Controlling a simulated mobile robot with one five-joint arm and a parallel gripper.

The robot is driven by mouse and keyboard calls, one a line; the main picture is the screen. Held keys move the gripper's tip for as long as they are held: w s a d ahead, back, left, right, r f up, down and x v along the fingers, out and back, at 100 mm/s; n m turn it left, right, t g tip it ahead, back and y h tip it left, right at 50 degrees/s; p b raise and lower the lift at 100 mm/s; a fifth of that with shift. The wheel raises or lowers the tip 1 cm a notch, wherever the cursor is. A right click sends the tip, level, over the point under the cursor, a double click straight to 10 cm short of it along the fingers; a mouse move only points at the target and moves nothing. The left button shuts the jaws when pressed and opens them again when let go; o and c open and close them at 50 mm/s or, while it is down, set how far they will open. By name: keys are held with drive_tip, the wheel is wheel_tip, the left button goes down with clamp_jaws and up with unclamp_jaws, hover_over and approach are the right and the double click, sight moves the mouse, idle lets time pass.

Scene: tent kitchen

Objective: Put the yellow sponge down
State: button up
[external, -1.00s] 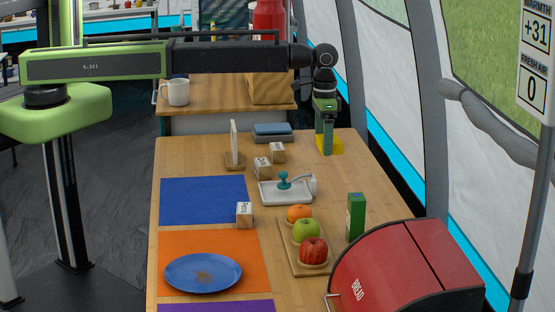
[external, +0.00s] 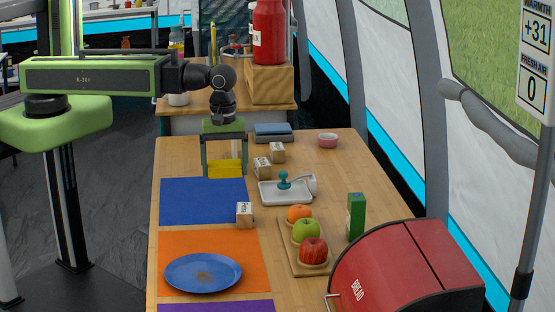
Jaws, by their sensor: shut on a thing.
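The yellow sponge (external: 225,170) is between the two fingers of my gripper (external: 224,168), which is shut on it. Gripper and sponge are at the left back of the wooden table (external: 345,185), in line with the far edge of the blue mat (external: 200,203). I cannot tell whether the sponge touches the table or hangs just above it. The upright white item in its wooden holder (external: 236,148) is largely hidden behind my gripper.
Wooden blocks (external: 262,168), a white tray (external: 285,194) with a teal-handled item, and blue-grey stacked pads (external: 272,132) lie to the right. A pink bowl (external: 327,141) stands at the back. A blue plate (external: 203,273) sits on the orange mat (external: 255,250).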

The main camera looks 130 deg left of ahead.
sight(225, 166)
wheel_tip(225, 166, down, 8)
drive_tip(key=b, duration=0.8)
drive_tip(key=shift+f, duration=0.25)
drive_tip(key=shift+r, duration=0.25)
drive_tip(key=shift+f, duration=0.2)
drive_tip(key=o, duration=1.1)
drive_tip(key=shift+o, duration=0.2)
drive_tip(key=shift+r, duration=0.15)
wheel_tip(225, 166, up, 12)
drive_tip(key=p, duration=1.2)
drive_tip(key=shift+r, duration=0.2)
drive_tip(key=shift+f, duration=0.1)
